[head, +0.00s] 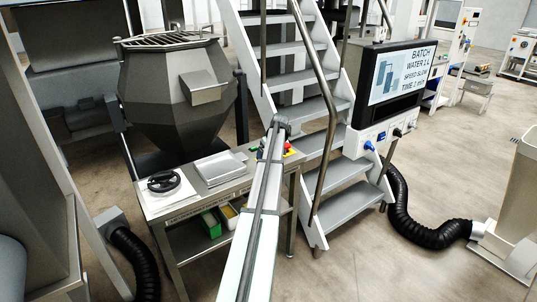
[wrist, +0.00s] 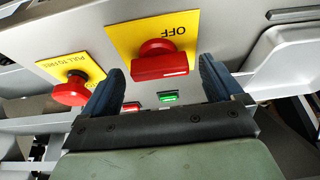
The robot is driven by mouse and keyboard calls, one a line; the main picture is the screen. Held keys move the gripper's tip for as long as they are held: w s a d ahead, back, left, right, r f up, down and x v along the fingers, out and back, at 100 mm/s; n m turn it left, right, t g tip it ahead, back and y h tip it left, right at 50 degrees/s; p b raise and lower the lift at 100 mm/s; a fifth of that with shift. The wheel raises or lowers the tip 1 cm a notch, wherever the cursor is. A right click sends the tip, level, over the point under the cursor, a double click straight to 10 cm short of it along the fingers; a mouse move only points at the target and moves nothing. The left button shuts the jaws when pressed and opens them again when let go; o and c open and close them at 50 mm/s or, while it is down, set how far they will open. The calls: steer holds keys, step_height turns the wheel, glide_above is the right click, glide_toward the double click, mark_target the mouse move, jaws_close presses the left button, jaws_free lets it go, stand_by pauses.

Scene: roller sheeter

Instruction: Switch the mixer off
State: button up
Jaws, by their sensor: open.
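The mixer (head: 178,95), a grey faceted vessel with a grated top, stands at left-centre in the head view. In the wrist view a red rotary knob (wrist: 158,66) sits on a yellow plate (wrist: 185,28) with OFF printed upside down. My gripper (wrist: 161,72) is open, its two dark fingers reaching up on either side of the knob's lower part. Gaps show between knob and fingers, and nothing is held. Between the fingers are a bright green light (wrist: 168,97) and a red one (wrist: 131,107). In the head view my arm hides the gripper and most of the panel.
A red mushroom button (wrist: 71,92) on its own yellow plate is just left of the left finger. A bench (head: 165,205) carries a black handwheel (head: 163,181) and grey box (head: 220,167). Stairs (head: 335,140) and a screen (head: 400,75) stand right of my arm.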

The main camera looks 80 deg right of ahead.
steer(key=shift+r, duration=0.1)
steer(key=v, duration=1.3)
steer(key=shift+r, duration=0.3)
steer(key=shift+a, duration=0.1)
